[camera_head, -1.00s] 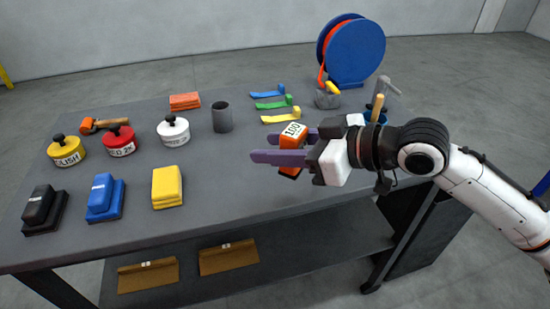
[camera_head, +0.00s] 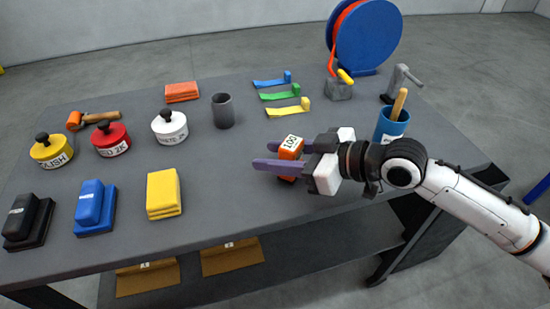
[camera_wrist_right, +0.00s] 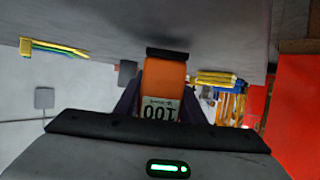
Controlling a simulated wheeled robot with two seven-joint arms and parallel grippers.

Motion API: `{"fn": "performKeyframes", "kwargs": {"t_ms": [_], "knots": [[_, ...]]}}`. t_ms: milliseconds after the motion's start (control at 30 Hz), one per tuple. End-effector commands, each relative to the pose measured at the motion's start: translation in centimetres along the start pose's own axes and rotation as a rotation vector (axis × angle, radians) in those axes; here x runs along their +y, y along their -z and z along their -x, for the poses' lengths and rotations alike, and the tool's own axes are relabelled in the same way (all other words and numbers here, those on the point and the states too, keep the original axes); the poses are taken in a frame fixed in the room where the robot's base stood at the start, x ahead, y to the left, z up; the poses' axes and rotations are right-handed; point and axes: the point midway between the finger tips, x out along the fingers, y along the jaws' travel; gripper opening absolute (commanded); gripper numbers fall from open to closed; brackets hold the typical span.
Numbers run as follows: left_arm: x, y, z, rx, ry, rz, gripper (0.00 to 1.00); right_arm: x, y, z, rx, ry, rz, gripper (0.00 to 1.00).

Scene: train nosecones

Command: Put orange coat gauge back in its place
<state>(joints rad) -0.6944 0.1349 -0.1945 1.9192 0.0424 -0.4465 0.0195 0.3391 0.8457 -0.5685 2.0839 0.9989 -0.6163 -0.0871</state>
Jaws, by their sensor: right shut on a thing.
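The orange coat gauge (camera_head: 290,150) has a white label reading 100. My right gripper (camera_head: 280,158) is shut on it, with one purple finger on each side. The gauge is low over or on the table's right front part; I cannot tell whether it touches the top. In the right wrist view the gauge (camera_wrist_right: 166,82) sits between the fingers with its label toward the camera and a dark end away from it. My left gripper is not in view.
The grey table (camera_head: 240,190) holds a blue cup (camera_head: 390,126) with a brush, strips (camera_head: 280,95), a dark cup (camera_head: 222,112), lidded pots (camera_head: 170,128), a yellow cloth stack (camera_head: 163,193) and blue block (camera_head: 95,208). A blue reel (camera_head: 370,38) stands behind. The table's front middle is clear.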

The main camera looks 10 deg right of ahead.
Motion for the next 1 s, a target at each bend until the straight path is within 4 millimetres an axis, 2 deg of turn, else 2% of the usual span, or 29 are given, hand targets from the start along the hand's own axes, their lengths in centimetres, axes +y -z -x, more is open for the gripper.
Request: {"fn": "performKeyframes", "kwargs": {"t_ms": [67, 400, 433, 500, 533, 867, 1000], "knots": [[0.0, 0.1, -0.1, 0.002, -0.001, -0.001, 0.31, 0.0, -0.8, -0.3, 0.0, 0.0, -0.001, 0.06], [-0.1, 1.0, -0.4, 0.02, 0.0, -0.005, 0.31, 0.0, -1.1, -0.5, 0.002, 0.0, 0.001, 0.06], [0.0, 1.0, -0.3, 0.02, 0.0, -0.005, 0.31, 0.0, -1.1, -0.5, 0.001, 0.0, 0.001, 0.41], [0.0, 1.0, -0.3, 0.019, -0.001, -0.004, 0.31, 0.0, -1.1, -0.4, 0.0, 0.0, 0.001, 0.53], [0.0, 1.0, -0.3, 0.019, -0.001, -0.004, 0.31, 0.0, -1.1, -0.4, 0.0, 0.0, 0.001, 0.54], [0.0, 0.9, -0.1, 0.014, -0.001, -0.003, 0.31, 0.0, -0.7, -0.3, 0.001, 0.0, 0.001, 0.54], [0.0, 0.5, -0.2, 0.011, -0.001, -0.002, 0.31, 0.1, -1.0, 1.1, -0.003, -0.002, 0.001, 0.54]]}}
